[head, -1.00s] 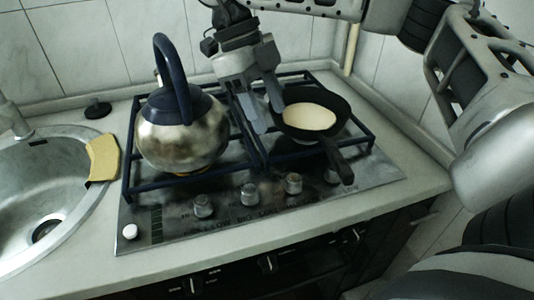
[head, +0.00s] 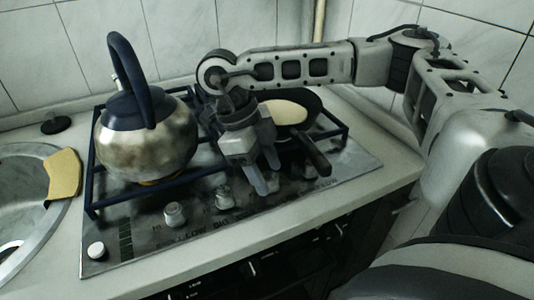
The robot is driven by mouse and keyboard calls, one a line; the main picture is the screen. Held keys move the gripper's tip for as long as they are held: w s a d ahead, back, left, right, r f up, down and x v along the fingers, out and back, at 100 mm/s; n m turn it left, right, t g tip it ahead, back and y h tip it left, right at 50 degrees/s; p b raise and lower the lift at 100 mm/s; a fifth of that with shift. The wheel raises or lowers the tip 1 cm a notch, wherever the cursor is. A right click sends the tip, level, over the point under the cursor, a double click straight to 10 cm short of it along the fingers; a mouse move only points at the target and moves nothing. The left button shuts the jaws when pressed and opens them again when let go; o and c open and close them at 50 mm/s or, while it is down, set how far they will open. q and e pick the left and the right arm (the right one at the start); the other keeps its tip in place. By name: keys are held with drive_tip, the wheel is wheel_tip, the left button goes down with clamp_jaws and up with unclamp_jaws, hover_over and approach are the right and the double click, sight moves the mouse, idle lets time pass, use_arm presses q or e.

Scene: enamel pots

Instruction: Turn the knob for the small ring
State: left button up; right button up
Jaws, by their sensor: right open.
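The hob (head: 150,245) has a row of knobs along its front edge: a left knob (head: 175,214), a second knob (head: 224,198), and others further right. The third knob is largely hidden behind my right gripper, and the fourth (head: 309,171) is partly visible below the pan handle. My right gripper (head: 259,180) is open and points down over the front of the hob, close to the third knob. I cannot tell whether it touches that knob. Which knob serves the small ring cannot be read. My left gripper is not in view.
A steel kettle (head: 147,140) stands on the left of the hob. A black pan (head: 315,108) with a pale round food sits on the right, its handle (head: 313,158) reaching forward beside my gripper. A sink (head: 20,180) and yellow cloth (head: 62,174) lie left.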

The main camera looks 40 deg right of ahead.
drive_tip(key=shift+s+d+f, duration=0.1)
drive_tip(key=shift+f, duration=0.35)
drive_tip(key=shift+c, duration=0.3)
